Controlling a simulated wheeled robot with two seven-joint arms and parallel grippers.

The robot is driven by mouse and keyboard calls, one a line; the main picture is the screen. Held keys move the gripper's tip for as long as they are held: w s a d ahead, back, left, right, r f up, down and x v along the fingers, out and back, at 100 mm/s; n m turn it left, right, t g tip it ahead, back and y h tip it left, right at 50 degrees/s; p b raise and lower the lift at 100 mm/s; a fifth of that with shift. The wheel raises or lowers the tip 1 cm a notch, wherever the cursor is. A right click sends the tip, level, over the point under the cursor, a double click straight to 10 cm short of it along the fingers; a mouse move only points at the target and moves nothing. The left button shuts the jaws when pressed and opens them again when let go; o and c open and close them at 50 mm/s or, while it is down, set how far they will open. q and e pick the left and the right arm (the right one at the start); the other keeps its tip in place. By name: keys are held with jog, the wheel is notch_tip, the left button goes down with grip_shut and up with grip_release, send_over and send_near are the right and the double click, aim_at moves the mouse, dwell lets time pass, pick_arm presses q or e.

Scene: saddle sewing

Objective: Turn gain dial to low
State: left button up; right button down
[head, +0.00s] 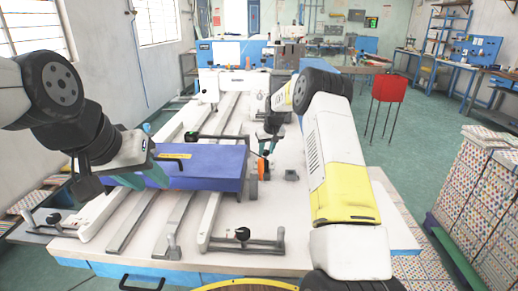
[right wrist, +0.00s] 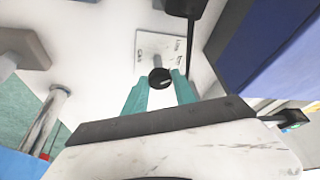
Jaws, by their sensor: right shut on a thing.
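The gain dial (right wrist: 159,78) is a small round black knob with a pale mark on top. It sits on a white label plate (right wrist: 148,47) with printed words, partly too blurred to read. My right gripper (right wrist: 160,84) is shut on the dial, with a teal finger on either side of it. In the head view, my right gripper (head: 268,145) is low over the white table, and I cannot make out the dial there. My left gripper (head: 150,172) is at the left end of the purple-blue block (head: 212,163); its finger gap is not clear.
The white table (head: 300,220) carries long rails and small clamps (head: 243,236). An orange round part (head: 263,168) is close to my right gripper. A red box on legs (head: 390,88) and patterned stacks (head: 470,190) stand to the right, off the table.

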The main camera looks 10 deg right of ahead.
jog(key=shift+d+n+g+y, duration=0.15)
jog(key=shift+n+y, duration=0.25)
jog(key=shift+n, duration=0.65)
jog(key=shift+n+g+y, duration=0.15)
jog(key=shift+n+y, duration=0.25)
jog(key=shift+n, duration=0.65)
jog(key=shift+w, duration=0.1)
jog(key=c, duration=1)
grip_release()
jog(key=shift+v, duration=3.9)
